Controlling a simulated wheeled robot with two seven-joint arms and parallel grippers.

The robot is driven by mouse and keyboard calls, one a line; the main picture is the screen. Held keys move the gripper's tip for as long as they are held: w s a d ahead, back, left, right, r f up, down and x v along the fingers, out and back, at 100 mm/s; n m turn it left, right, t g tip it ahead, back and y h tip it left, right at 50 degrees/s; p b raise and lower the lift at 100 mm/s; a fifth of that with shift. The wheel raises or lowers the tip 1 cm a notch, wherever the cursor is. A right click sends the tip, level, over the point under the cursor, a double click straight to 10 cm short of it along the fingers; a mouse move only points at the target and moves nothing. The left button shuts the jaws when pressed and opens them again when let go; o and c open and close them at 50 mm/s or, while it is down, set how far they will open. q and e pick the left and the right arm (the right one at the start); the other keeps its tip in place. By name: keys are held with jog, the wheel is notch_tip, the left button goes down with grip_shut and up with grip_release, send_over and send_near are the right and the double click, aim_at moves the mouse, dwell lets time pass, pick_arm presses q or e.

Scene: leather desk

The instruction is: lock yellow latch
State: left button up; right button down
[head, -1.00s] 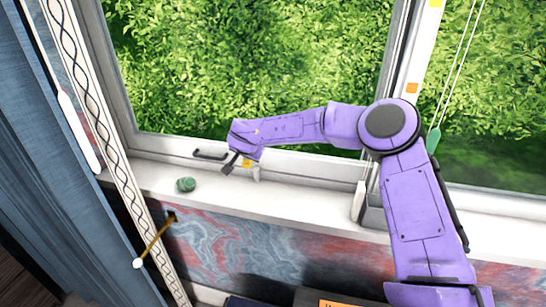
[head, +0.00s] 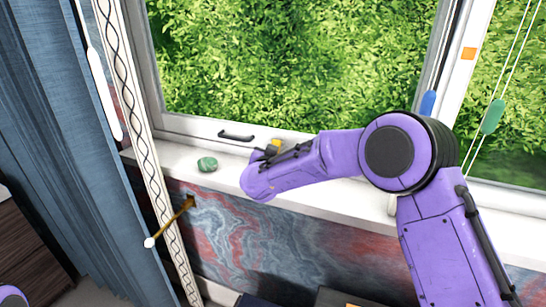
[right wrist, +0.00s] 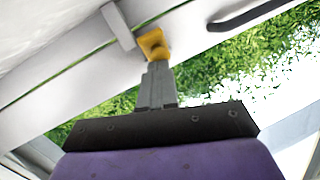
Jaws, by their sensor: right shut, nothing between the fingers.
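The yellow latch (head: 276,143) is on the lower window frame, right of a dark handle (head: 236,136). It also shows in the right wrist view (right wrist: 152,43), beside a pale grey block (right wrist: 118,26). My right gripper (head: 270,151) reaches it from the room side, over the sill. In the right wrist view its grey fingers (right wrist: 157,66) are shut with nothing between them. Their tips overlap the latch's lower edge in that view; I cannot tell whether they touch it. My left gripper is not in view.
A green lump (head: 207,164) sits on the white sill (head: 165,162), left of my right gripper. Blue (head: 428,103) and green (head: 492,117) cord pulls hang at the right. A brass rod (head: 172,220) with a white knob sticks out below the sill. A blue curtain (head: 60,130) hangs at the left.

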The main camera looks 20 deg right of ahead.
jog(key=shift+f+t+h+b, duration=0.3)
jog(key=shift+f+t+b, duration=0.05)
jog(key=shift+f+t, duration=0.15)
jog(key=shift+d+f, duration=0.1)
jog(key=shift+f, duration=0.15)
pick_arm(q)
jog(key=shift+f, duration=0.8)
pick_arm(e)
jog(key=shift+w+d+f, duration=0.1)
jog(key=shift+w+f, duration=0.05)
jog(key=shift+f, duration=0.3)
jog(key=shift+w+d+f, duration=0.1)
jog(key=shift+f, duration=0.55)
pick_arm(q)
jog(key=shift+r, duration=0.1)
